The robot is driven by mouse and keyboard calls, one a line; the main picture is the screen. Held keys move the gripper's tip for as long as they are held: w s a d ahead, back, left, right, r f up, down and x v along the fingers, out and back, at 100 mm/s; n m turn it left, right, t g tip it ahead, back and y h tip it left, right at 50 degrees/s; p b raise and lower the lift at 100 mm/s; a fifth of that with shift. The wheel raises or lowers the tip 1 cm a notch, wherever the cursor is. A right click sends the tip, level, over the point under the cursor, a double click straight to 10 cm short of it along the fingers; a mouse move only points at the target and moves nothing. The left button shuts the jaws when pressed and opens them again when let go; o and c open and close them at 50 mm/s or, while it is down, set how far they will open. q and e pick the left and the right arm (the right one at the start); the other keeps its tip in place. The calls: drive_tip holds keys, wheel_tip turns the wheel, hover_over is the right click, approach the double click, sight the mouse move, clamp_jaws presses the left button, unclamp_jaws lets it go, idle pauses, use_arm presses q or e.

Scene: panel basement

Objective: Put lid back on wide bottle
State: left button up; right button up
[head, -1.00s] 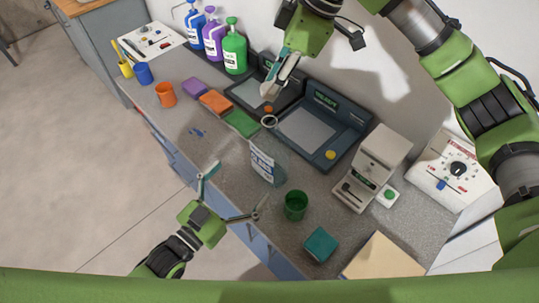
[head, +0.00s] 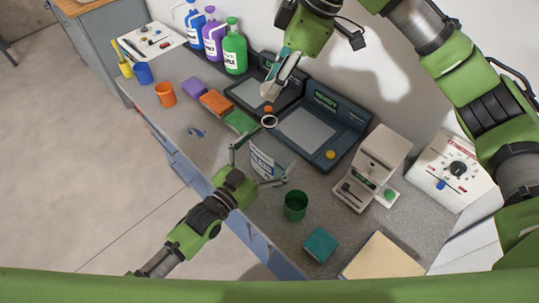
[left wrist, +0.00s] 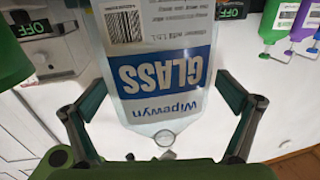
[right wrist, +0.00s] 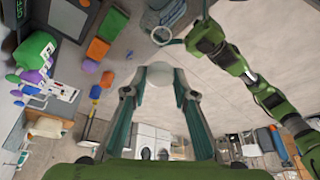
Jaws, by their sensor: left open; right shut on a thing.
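The clear wide bottle (head: 262,163) with a blue and white "GLASS" label stands upright near the counter's front edge. Its open round mouth (head: 269,121) faces up, and shows in the right wrist view (right wrist: 162,36). My left gripper (head: 260,166) is open, with one finger on each side of the bottle. In the left wrist view the bottle (left wrist: 160,75) sits between the spread fingers, with a gap on each side. My right gripper (head: 268,92) is shut on a whitish round lid (right wrist: 160,74), above and behind the mouth, apart from it. The fingers partly hide the lid.
A green cup (head: 295,206) and teal block (head: 320,244) stand right of the bottle. Purple, orange and green sponges (head: 240,122) lie to its left. Coloured pump bottles (head: 235,50) are at the back left.

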use_arm(q)
drive_tip(key=shift+w, duration=0.1)
drive_tip(key=c, duration=1.6)
use_arm(e)
drive_tip(key=shift+f, duration=2.45)
drive_tip(key=shift+f, duration=0.1)
drive_tip(key=shift+f, duration=0.8)
drive_tip(key=shift+f, duration=0.55)
